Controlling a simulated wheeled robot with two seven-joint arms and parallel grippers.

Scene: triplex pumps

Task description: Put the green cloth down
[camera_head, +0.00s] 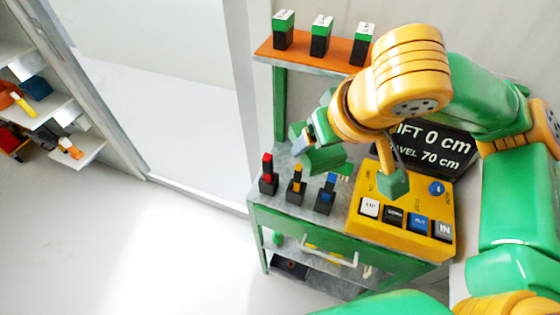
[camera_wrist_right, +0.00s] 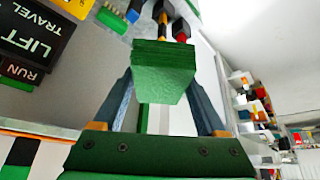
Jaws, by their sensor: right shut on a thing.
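The green cloth (camera_wrist_right: 163,72) looks like a folded block and sits between the two grey fingers of my right gripper (camera_wrist_right: 160,82) in the right wrist view. In the head view the cloth (camera_head: 324,159) hangs at my right gripper (camera_head: 308,140), over the back part of the grey bench top (camera_head: 343,190). My right gripper is shut on it. I cannot tell from these views how far it is above the bench. My left gripper is not in view.
Black blocks with a red (camera_head: 268,175), a yellow (camera_head: 296,187) and a blue handle (camera_head: 326,195) stand along the bench. A yellow button panel (camera_head: 385,232) and a black sign (camera_head: 436,150) are to the right. An orange shelf (camera_head: 300,52) holds three green-topped blocks.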

